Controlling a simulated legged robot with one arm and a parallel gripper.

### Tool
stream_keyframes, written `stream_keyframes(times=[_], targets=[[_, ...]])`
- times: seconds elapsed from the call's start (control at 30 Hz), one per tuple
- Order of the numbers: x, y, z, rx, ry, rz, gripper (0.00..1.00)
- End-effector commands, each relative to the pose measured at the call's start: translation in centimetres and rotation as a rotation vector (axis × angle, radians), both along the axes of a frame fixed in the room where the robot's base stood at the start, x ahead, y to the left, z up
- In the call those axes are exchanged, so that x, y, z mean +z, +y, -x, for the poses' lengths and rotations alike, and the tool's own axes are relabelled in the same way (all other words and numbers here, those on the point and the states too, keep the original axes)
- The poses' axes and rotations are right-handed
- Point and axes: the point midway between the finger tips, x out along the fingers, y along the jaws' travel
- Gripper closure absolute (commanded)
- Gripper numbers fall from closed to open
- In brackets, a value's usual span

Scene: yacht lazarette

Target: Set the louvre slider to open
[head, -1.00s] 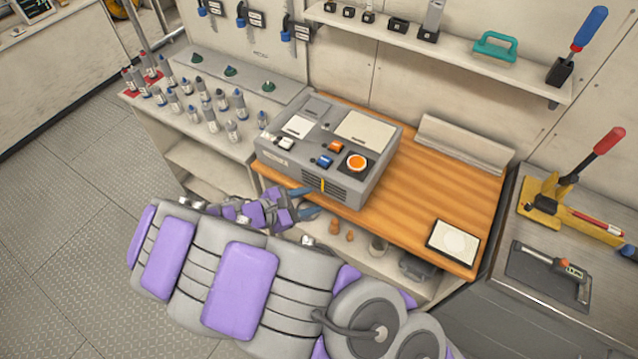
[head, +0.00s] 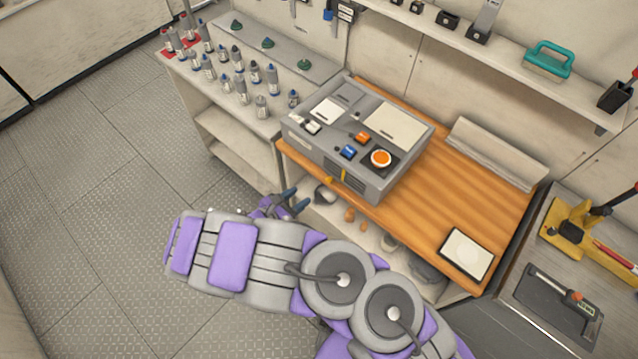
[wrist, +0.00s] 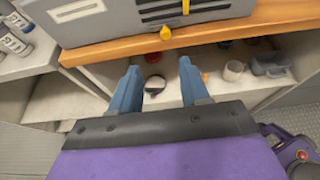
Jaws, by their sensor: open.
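The grey control box (head: 372,185) stands on the wooden bench top. A dark louvre grille with a yellow stripe (head: 343,175) is on its front face. My gripper (head: 297,201) is open and empty, in front of and below the box, apart from the knob. In the wrist view its two blue fingers (wrist: 159,72) point toward the bench edge, with the knob beyond them. The slider's markings are too small to read.
The wooden bench edge (wrist: 205,33) lies between my fingers and the box front. An open shelf below holds a mug (wrist: 233,70) and other small items. Several bottles (head: 240,88) stand on the left shelf unit. The floor at left is clear.

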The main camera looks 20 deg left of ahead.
Motion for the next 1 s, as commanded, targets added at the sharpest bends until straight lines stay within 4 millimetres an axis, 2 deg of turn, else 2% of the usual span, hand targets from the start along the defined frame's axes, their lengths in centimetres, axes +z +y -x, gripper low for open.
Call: stream_keyframes(times=[0.03,0.2,0.5,0.7,1.0], targets=[[-0.4,-0.8,-1.0,-0.005,0.0,0.001,0.54],[-1.6,-2.4,-3.8,-0.006,0.001,-0.005,0.54],[-3.6,-3.3,-8.0,-0.004,-0.001,0.002,0.54],[-4.1,-3.8,-9.1,-0.002,-0.001,0.004,0.54],[-3.8,-4.3,-9.3,0.0,-0.001,-0.006,0.54]])
